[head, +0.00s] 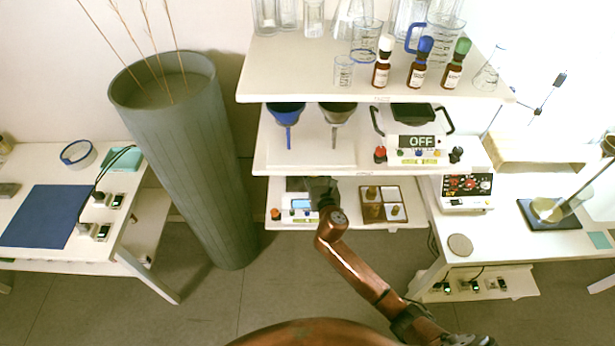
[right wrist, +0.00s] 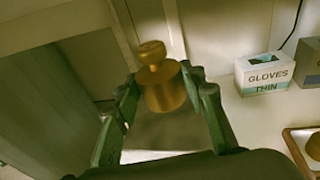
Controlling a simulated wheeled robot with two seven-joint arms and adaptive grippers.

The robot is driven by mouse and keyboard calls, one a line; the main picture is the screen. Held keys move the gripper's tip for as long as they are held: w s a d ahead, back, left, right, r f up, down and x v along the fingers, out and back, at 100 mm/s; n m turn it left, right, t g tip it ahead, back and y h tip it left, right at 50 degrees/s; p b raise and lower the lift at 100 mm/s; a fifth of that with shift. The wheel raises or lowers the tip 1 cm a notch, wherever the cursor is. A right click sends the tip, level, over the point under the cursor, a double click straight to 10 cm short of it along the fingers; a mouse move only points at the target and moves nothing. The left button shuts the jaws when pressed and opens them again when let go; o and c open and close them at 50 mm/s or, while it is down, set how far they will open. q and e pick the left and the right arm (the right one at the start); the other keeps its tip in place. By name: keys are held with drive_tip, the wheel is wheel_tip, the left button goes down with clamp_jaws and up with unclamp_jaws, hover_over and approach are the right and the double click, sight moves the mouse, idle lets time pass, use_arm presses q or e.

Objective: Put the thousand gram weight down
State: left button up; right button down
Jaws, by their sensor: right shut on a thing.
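A brass knobbed weight (right wrist: 164,92) is between the fingers of my right gripper (right wrist: 168,88) in the right wrist view, upright or slightly tilted. The gripper is shut on it. In the head view my right gripper (head: 322,192) is over the lowest shelf, beside a white device with a blue display (head: 299,203); the held weight is hidden there. A brown-framed weight tray (head: 372,213) with several brass weights sits to the right on the same shelf. My left gripper is not in view.
In the right wrist view a gloves box (right wrist: 265,75) stands on the pale shelf. The middle shelf (head: 262,150) with funnels and an OFF-display device (head: 417,142) hangs above. A tall grey planter (head: 190,160) stands to the left.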

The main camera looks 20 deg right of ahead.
drive_tip(key=w+f+b, duration=0.2)
drive_tip(key=w+f, duration=0.1)
drive_tip(key=w+f+b, duration=0.1)
drive_tip(key=shift+w+a+f, duration=0.25)
drive_tip(key=shift+a+f, duration=0.1)
drive_tip(key=shift+a, duration=0.05)
drive_tip(key=shift+w+f+b, duration=0.25)
drive_tip(key=shift+w+b, duration=0.05)
drive_tip(key=shift+w, duration=0.1)
drive_tip(key=shift+w+a+f, duration=0.1)
drive_tip(key=shift+w+f, duration=0.05)
drive_tip(key=shift+f, duration=0.15)
wheel_tip(320, 180, down, 3)
drive_tip(key=b, duration=0.2)
drive_tip(key=shift+w+f+b, duration=0.1)
drive_tip(key=shift+f+b, duration=0.1)
drive_tip(key=shift+b, duration=0.1)
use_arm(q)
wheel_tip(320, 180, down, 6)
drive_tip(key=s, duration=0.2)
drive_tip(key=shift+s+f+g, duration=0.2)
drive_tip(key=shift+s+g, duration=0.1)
use_arm(e)
drive_tip(key=shift+r, duration=0.15)
